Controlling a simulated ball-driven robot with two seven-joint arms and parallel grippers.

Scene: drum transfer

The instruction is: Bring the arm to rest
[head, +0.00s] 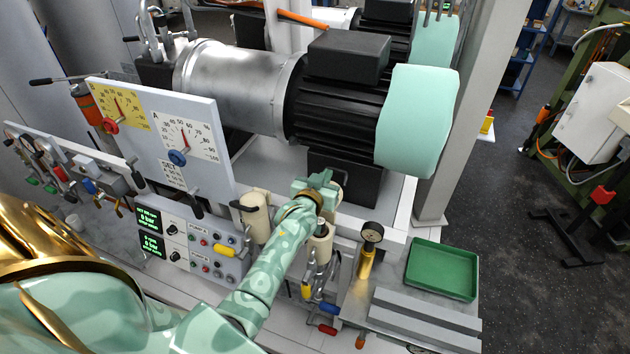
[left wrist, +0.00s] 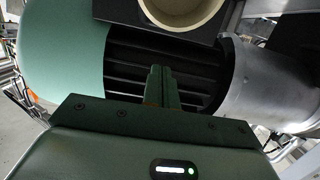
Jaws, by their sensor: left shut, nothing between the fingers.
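My left arm reaches from the lower left of the head view, and its left gripper (head: 318,182) is in front of the motor. The gripper is shut and empty. In the left wrist view the two fingers (left wrist: 162,86) are together, with the black ribbed motor body (left wrist: 130,55) behind them. The motor (head: 335,110) has black fins and a mint end cover (head: 415,120), with a silver cylinder (head: 225,85) to its left. I cannot tell whether the fingertips touch anything. My right gripper is not in view.
A dial board (head: 185,140) and a control panel (head: 190,243) stand left of the arm. A cream cylinder (head: 255,215) is close beside it. A pressure gauge (head: 372,233) and a green tray (head: 441,270) are to the right. Open floor (head: 515,230) lies beyond the bench.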

